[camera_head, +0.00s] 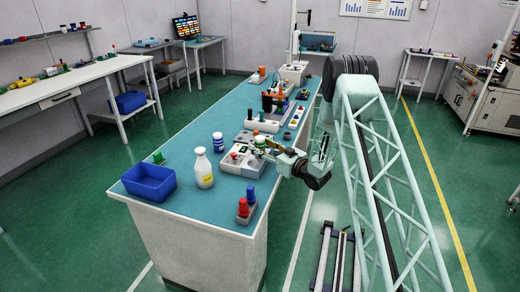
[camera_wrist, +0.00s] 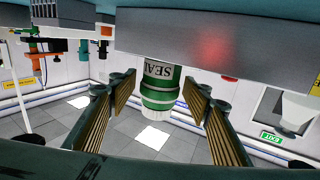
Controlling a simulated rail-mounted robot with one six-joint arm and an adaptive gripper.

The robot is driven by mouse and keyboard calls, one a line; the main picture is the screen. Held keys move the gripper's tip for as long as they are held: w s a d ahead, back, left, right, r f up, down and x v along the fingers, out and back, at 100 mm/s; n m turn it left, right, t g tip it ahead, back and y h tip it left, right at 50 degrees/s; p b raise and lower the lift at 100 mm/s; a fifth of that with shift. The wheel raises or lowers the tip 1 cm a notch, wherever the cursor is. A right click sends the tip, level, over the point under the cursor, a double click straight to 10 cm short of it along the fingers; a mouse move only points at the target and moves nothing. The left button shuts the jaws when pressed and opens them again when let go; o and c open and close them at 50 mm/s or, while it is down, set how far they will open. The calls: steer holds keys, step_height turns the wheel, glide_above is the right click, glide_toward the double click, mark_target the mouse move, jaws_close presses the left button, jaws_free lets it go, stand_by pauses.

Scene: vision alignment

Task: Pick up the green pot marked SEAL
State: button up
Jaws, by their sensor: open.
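My gripper (camera_wrist: 157,92) is open, with one ribbed finger pad on each side of the pot. A gap shows between the pot and each pad, so neither appears to touch it. The pot's upper end is hidden behind the grey block across the top of the view. In the head view my gripper (camera_head: 262,149) is low over the near part of the blue-topped bench (camera_head: 196,221); the pot is too small there to make out clearly.
Near my gripper are a grey tray (camera_head: 231,163), a white bottle (camera_head: 204,170), a white-and-blue jar (camera_head: 218,142) and a blue bin (camera_head: 142,187). Red and blue pegs (camera_head: 246,206) stand at the bench's right edge. Several parts stand farther back.

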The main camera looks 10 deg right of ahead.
mark_target(263, 140)
steer(key=c, duration=1.1)
steer(key=shift+r, duration=0.2)
steer(key=shift+r+p, duration=0.4)
steer(key=shift+r, duration=1.05)
steer(key=shift+s+d+r, duration=0.1)
steer(key=shift+s+r, duration=0.1)
steer(key=shift+s, duration=0.05)
steer(key=s+d, duration=0.1)
steer(key=s, duration=0.4)
steer(key=s+d+r+p, duration=0.1)
steer(key=s, duration=0.9)
steer(key=shift+s+d+r+p, duration=0.15)
steer(key=shift+d+p, duration=0.15)
steer(key=shift+d, duration=0.1)
steer(key=shift+r, duration=0.1)
